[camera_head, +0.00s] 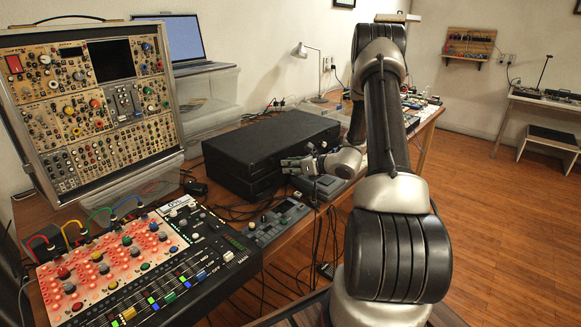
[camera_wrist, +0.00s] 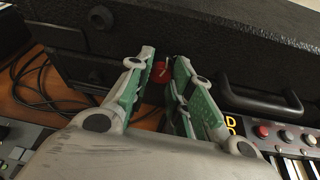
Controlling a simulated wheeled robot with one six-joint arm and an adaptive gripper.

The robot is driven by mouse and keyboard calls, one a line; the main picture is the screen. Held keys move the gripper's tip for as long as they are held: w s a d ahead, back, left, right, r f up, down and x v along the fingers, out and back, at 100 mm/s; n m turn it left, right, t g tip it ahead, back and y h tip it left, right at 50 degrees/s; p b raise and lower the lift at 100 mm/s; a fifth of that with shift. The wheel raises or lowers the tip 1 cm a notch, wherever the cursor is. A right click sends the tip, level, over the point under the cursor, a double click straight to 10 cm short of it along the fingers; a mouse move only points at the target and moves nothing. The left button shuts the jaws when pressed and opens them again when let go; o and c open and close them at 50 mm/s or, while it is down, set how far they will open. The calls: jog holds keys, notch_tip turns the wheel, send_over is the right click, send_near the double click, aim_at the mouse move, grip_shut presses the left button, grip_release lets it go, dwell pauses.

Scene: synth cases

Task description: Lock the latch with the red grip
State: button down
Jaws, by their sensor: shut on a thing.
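The latch's red grip (camera_wrist: 161,73) shows in the wrist view, between the fingertips, at the front of a black case (camera_wrist: 215,45). My gripper (camera_wrist: 165,66) has its green-padded fingers on either side of the grip and is shut on it. The pads and fingers hide most of the latch, so I cannot tell how it is turned. In the head view my gripper (camera_head: 296,163) is at the front of the stacked black cases (camera_head: 268,140); the red grip is too small or hidden to make out there.
A black carry handle (camera_wrist: 262,100) sticks out of the case to the right of my gripper. Black cables (camera_wrist: 40,85) lie at left. A keyboard (camera_wrist: 295,165) and a small mixer (camera_head: 277,222) stand close by. A large red-panelled mixer (camera_head: 105,265) fills the front left table.

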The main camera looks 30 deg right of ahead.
jog(key=m+y, duration=0.2)
jog(key=m, duration=0.1)
jog(key=shift+d+f+m, duration=0.1)
jog(key=shift+d+m, duration=0.05)
jog(key=shift+m, duration=0.15)
dwell(0.4)
jog(key=c, duration=1.3)
grip_release()
jog(key=v, duration=1.2)
jog(key=shift+w+d, duration=0.1)
jog(key=shift+w, duration=0.05)
